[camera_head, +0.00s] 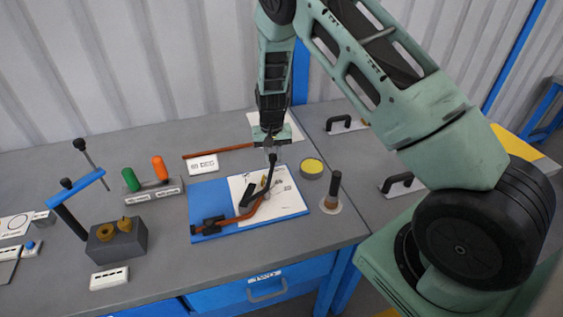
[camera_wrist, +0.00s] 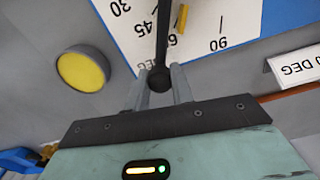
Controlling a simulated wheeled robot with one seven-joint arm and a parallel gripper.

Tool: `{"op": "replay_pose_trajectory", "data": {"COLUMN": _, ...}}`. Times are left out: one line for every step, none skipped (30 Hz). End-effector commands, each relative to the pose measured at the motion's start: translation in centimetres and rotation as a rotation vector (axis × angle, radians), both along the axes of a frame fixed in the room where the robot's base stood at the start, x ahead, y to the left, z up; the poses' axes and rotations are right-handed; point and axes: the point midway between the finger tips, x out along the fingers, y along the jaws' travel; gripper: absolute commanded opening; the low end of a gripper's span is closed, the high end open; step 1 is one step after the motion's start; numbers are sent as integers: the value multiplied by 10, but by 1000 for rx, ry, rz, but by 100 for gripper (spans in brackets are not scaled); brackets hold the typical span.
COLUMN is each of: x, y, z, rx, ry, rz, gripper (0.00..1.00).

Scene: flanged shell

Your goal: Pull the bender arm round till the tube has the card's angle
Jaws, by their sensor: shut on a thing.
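The tube bender stands on a blue base (camera_head: 203,192) with a white angle scale (camera_head: 287,200). A copper tube (camera_head: 236,219) lies in it and bends upward near its right end. The dark bender arm (camera_head: 259,193) runs toward the back of the scale. My gripper (camera_head: 271,150) is shut on the round black knob (camera_wrist: 160,79) at the arm's end. In the wrist view, a yellow pointer (camera_wrist: 183,17) lies near the partly hidden 60 mark. The angle card (camera_head: 203,164) stands behind the base; the wrist view shows only "0 DEG", its first digit cut off.
Another copper tube (camera_head: 221,151) lies behind the card. A yellow-topped round tin (camera_head: 312,167) and an upright dark-handled tool (camera_head: 333,190) stand right of the bender. Green and orange handles (camera_head: 159,168) stand left. Black handles on plates are further right.

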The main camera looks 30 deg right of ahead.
Motion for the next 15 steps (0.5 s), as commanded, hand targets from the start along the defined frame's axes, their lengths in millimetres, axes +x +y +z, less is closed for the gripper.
{"op": "replay_pose_trajectory", "data": {"x": 5, "y": 2, "z": -1, "rx": -1, "ry": -6, "rz": 20, "gripper": 0}}
{"op": "replay_pose_trajectory", "data": {"x": 6, "y": 3, "z": -1, "rx": 0, "ry": -5, "rz": 31, "gripper": 0}}
{"op": "replay_pose_trajectory", "data": {"x": 8, "y": 4, "z": 0, "rx": 0, "ry": -5, "rz": 44, "gripper": 0}}
{"op": "replay_pose_trajectory", "data": {"x": 9, "y": 5, "z": 0, "rx": 0, "ry": -5, "rz": 53, "gripper": 0}}
{"op": "replay_pose_trajectory", "data": {"x": 11, "y": 6, "z": 0, "rx": 0, "ry": -5, "rz": 60, "gripper": 0}}
{"op": "replay_pose_trajectory", "data": {"x": 12, "y": 7, "z": 0, "rx": -1, "ry": -6, "rz": 67, "gripper": 0}}
{"op": "replay_pose_trajectory", "data": {"x": 13, "y": 7, "z": 0, "rx": -1, "ry": -6, "rz": 72, "gripper": 0}}
{"op": "replay_pose_trajectory", "data": {"x": 13, "y": 8, "z": 0, "rx": 0, "ry": -5, "rz": 76, "gripper": 0}}
{"op": "replay_pose_trajectory", "data": {"x": 14, "y": 8, "z": 0, "rx": 0, "ry": -5, "rz": 81, "gripper": 0}}
{"op": "replay_pose_trajectory", "data": {"x": 14, "y": 8, "z": 0, "rx": 0, "ry": -5, "rz": 84, "gripper": 0}}
{"op": "replay_pose_trajectory", "data": {"x": 14, "y": 8, "z": 1, "rx": 0, "ry": -5, "rz": 86, "gripper": 0}}
{"op": "replay_pose_trajectory", "data": {"x": 14, "y": 9, "z": 1, "rx": 0, "ry": -5, "rz": 88, "gripper": 0}}
{"op": "replay_pose_trajectory", "data": {"x": 14, "y": 9, "z": 1, "rx": 0, "ry": -5, "rz": 89, "gripper": 0}}
{"op": "replay_pose_trajectory", "data": {"x": 14, "y": 9, "z": 1, "rx": 0, "ry": -5, "rz": 89, "gripper": 0}}
{"op": "replay_pose_trajectory", "data": {"x": 14, "y": 9, "z": 1, "rx": 0, "ry": -4, "rz": 89, "gripper": 0}}
